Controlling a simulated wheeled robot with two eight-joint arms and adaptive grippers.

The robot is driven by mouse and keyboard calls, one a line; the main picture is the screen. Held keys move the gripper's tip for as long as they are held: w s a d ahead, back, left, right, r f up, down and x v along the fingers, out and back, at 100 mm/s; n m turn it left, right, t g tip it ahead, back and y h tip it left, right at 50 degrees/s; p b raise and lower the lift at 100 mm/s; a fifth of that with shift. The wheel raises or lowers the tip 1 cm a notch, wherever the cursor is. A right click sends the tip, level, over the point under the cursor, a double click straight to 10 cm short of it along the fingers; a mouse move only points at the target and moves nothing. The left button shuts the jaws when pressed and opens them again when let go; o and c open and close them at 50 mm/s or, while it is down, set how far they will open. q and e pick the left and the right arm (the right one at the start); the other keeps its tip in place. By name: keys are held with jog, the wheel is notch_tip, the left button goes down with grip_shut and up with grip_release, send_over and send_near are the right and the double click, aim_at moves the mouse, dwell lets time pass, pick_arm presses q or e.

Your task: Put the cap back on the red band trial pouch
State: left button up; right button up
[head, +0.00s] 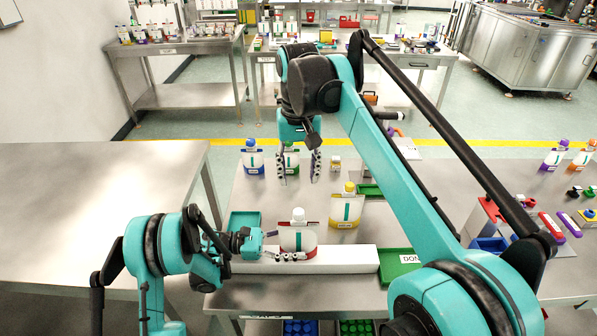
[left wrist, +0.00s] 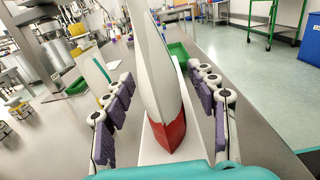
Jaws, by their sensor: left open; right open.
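The red band pouch (head: 298,241) stands upright by the white block (head: 345,261), with a white top (head: 298,215); I cannot tell whether that is a bare neck or a cap. No separate red cap can be made out. My left gripper (head: 288,256) is open at the pouch's lower part; one finger shows in front, the other is hidden. In the left wrist view the pouch's red band (left wrist: 166,131) is between the spread fingers of the gripper (left wrist: 160,82), with gaps visible. My right gripper (head: 298,167) is open, empty and pointing down, above and behind the red band pouch.
A yellow band pouch (head: 346,208) stands just right, a blue band pouch (head: 253,160) and a green band pouch (head: 292,158) behind. My right arm crosses the right side.

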pick_arm(q)
jog(key=shift+a, duration=0.15)
jog(key=a, duration=0.7)
jog(key=shift+a, duration=0.15)
jog(key=shift+r, duration=0.1)
